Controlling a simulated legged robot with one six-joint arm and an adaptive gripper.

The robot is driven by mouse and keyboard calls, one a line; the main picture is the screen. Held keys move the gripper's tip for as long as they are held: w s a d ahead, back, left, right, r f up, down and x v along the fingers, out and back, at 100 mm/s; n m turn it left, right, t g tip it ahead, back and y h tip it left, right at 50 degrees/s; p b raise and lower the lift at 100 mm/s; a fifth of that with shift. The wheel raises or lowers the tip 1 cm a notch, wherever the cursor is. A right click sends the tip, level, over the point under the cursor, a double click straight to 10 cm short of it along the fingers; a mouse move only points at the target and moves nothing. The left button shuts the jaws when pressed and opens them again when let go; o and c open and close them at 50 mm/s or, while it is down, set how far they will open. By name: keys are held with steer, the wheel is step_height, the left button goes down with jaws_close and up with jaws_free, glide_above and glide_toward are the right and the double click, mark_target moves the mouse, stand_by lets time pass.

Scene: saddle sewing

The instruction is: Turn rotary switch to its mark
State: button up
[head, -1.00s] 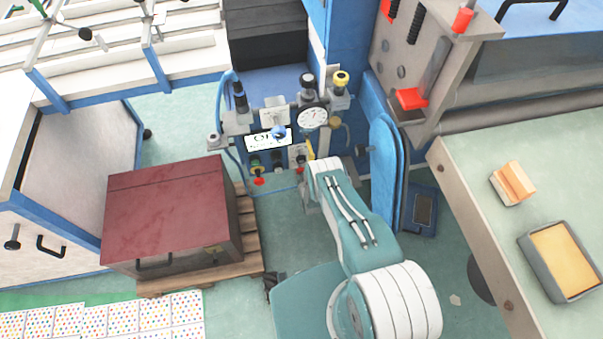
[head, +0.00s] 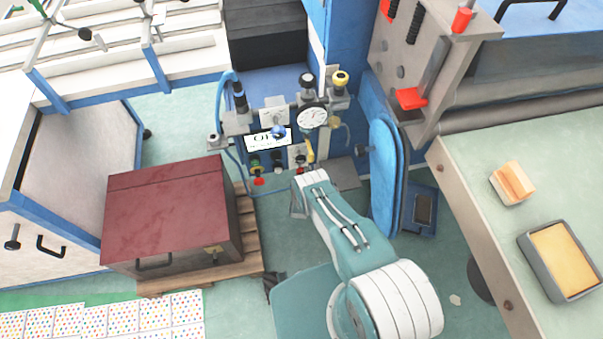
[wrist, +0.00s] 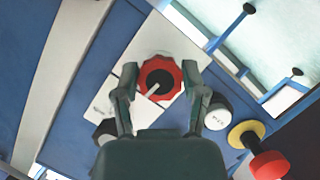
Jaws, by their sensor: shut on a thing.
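The rotary switch is a red scalloped knob (wrist: 161,78) with a black centre and a pale pointer line, slanting toward the lower left in the wrist view. It sits on a white plate (wrist: 130,72), which has small dark marks I cannot read. My gripper (wrist: 159,73) has one finger on each side of the knob and is shut on it. The fingers and palm hide part of the plate. In the head view the switch plate (head: 297,151) is on the blue machine's panel, with my wrist just in front; the fingers are hard to make out there.
Next to the switch are a black knob with a white cap (wrist: 218,113) and a red button on a yellow base (wrist: 268,163). A red-brown box (head: 165,210) stands left; a blue padded panel (head: 383,175) stands right.

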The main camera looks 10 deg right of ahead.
steer(key=shift+w+a+n, duration=0.1)
steer(key=shift+a+n, duration=0.1)
steer(key=shift+n, duration=0.2)
steer(key=o, duration=1.1)
steer(key=shift+o, duration=0.2)
steer(key=v, duration=1.2)
steer(key=shift+a+f, duration=0.15)
